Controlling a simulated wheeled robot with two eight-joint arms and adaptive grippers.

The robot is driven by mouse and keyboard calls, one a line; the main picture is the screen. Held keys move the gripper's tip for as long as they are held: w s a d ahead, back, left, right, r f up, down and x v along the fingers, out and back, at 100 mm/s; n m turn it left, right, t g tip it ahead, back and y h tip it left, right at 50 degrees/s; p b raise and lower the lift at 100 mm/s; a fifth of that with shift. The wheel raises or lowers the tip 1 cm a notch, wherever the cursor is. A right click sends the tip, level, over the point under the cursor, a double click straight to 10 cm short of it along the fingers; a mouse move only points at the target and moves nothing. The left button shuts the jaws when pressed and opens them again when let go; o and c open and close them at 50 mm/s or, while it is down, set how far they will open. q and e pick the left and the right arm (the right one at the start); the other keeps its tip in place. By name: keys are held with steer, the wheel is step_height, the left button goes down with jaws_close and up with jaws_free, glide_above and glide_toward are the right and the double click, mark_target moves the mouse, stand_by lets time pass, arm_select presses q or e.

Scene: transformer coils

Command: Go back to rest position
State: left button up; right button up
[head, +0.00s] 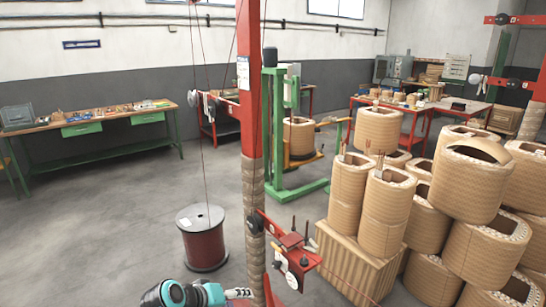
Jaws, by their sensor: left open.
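My left gripper (240,293) shows at the bottom edge of the head view, at the end of my teal and dark arm. It is open, small in the picture and partly cut off by the lower edge. It is close to the left side of the red post with the wrapped lower part (255,215). I cannot tell whether it touches the post. Nothing can be seen held in it. My right gripper is not in view.
A red wire drum (202,240) stands left of the post. Red guide rollers (292,255) stick out right of it. Many tan coils (470,180) are stacked at right, some on a wooden crate (350,262). A green workbench (90,125) stands far left; the left floor is clear.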

arm_select(q)
steer(key=s+a+m+y, duration=0.1)
steer(key=s+a+y, duration=0.2)
steer(key=s, duration=0.5)
steer(key=s+a+m+y, duration=0.2)
steer(key=s+a, duration=0.3)
steer(key=s, duration=0.3)
steer(key=shift+s+f+y, duration=0.3)
steer(key=shift+s+y, duration=0.1)
steer(key=shift+y, duration=0.1)
